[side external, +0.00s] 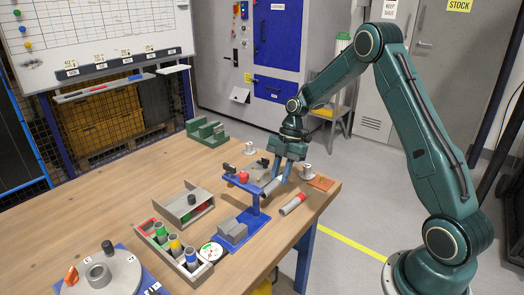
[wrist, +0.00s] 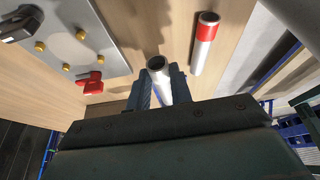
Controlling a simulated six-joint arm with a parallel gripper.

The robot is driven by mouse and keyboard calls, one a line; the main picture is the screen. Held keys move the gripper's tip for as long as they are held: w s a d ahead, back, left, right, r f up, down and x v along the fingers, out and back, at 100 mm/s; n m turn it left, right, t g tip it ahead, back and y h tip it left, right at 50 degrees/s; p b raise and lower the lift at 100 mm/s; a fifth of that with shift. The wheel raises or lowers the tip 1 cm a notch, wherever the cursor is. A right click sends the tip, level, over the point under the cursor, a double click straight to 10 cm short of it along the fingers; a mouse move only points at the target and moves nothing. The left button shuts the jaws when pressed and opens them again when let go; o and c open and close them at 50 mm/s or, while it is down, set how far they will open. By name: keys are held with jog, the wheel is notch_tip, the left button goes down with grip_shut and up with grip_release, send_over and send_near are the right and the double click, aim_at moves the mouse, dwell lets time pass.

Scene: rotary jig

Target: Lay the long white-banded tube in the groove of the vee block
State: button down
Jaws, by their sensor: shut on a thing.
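My gripper (side external: 280,178) is shut on a pale tube (side external: 270,187), held tilted above the bench near the blue stand. In the wrist view the tube (wrist: 158,66) sits between the fingers with its open end facing outward. Its band is not clear, as the fingers hide part of it. A grey notched block (side external: 232,227) on a blue base, left of and below my gripper, looks like the vee block. I cannot make out its groove well. The tube is apart from this block.
A red-banded tube (side external: 293,204) lies on the bench just right of my gripper. The blue stand (side external: 244,187) with a red knob is close on the left. A tray of colour-banded tubes (side external: 172,255) and a green stepped block (side external: 206,133) stand farther off.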

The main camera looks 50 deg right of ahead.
jog(key=shift+f, duration=2)
jog(key=shift+f, duration=0.2)
jog(key=c, duration=1.3)
grip_release()
jog(key=shift+o, duration=0.2)
jog(key=v, duration=1.4)
jog(key=shift+a, duration=0.2)
